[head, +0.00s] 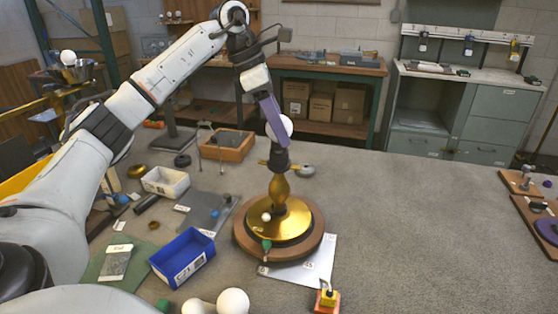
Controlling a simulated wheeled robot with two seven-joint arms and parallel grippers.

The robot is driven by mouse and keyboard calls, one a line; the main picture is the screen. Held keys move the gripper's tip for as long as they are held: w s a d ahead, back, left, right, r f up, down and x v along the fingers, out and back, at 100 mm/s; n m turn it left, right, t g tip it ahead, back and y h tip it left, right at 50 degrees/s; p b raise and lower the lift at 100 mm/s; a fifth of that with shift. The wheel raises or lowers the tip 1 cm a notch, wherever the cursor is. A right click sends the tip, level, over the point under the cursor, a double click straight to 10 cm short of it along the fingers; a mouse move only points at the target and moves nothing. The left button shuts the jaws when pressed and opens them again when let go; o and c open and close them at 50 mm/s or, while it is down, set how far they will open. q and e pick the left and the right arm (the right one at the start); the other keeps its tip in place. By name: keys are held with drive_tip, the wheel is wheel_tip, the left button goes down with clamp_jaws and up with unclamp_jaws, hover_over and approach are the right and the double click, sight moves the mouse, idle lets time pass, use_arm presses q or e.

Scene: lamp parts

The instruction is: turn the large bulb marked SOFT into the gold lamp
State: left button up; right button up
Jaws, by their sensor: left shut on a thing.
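The gold lamp (279,190) stands upright on a round wooden board (240,239), with a dark socket (281,160) at its top. My left gripper (276,132), with purple fingers, points down over the socket and is shut on a white round bulb (288,126). The bulb is directly above the socket and partly hidden by a finger; I cannot tell whether its base is in the socket. No SOFT marking is readable on it. Another large white bulb (233,302) lies at the bottom edge, partly cut off. My right gripper is not in view.
A blue bin (182,257), a white bin (165,182) and a wooden tray (228,146) lie left of the lamp. The tabletop right of the lamp is largely clear.

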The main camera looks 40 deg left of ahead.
use_arm(q)
drive_tip(key=shift+d+f+m, duration=0.1)
drive_tip(key=shift+f+m, duration=0.2)
drive_tip(key=shift+f, duration=0.05)
drive_tip(key=shift+m+g+h, duration=0.3)
drive_tip(key=shift+m+g, duration=0.2)
drive_tip(key=shift+m, duration=0.7)
drive_tip(key=m+g, duration=0.1)
drive_tip(key=m, duration=0.2)
drive_tip(key=shift+m+h, duration=0.3)
drive_tip(key=shift+m, duration=0.1)
drive_tip(key=m+g, duration=0.1)
drive_tip(key=m, duration=0.2)
drive_tip(key=shift+r+m+g, duration=0.15)
drive_tip(key=shift+m+g, duration=0.85)
drive_tip(key=shift+m, duration=1)
